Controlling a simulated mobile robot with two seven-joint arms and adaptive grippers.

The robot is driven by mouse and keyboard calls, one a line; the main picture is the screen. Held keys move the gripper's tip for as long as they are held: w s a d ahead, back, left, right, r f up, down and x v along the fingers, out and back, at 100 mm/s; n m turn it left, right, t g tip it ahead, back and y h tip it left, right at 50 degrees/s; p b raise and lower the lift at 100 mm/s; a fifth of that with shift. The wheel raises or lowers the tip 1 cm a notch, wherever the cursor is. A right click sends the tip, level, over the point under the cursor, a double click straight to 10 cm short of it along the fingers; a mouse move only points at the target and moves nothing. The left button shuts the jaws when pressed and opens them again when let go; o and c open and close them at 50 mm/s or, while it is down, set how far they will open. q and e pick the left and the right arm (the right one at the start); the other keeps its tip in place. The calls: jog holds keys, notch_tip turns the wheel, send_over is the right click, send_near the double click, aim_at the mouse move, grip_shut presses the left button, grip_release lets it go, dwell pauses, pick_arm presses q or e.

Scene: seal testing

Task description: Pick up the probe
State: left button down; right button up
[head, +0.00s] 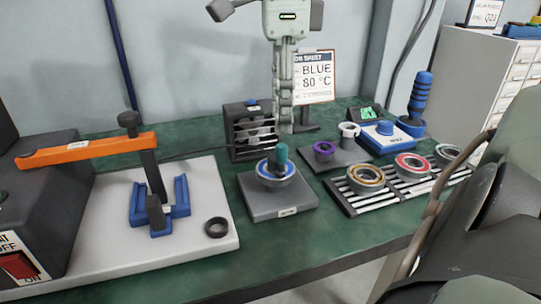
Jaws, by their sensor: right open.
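A short dark teal upright cylinder (281,154), which looks like the probe, stands in the middle of a ring with a blue band (274,176) on a grey square block (279,207). I cannot be sure from its shape that it is the probe. My right gripper (285,128) hangs down from the top, just above the cylinder. Its fingers are seen nearly edge-on. It is open with nothing visibly held, and a small gap seems to show below the fingertips. My left gripper is not in view.
An orange lever (92,150) stands over a white plate (200,255) on the left. A dark slotted box (243,152) is close behind the block. To the right are a ring rack (345,200), a blue-topped device (386,138) and an upright blue handle (419,97).

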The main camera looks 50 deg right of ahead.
aim_at(281, 146)
notch_tip(281, 146, down, 6)
jog(key=shift+f, duration=0.15)
jog(key=shift+c, duration=0.5)
grip_shut()
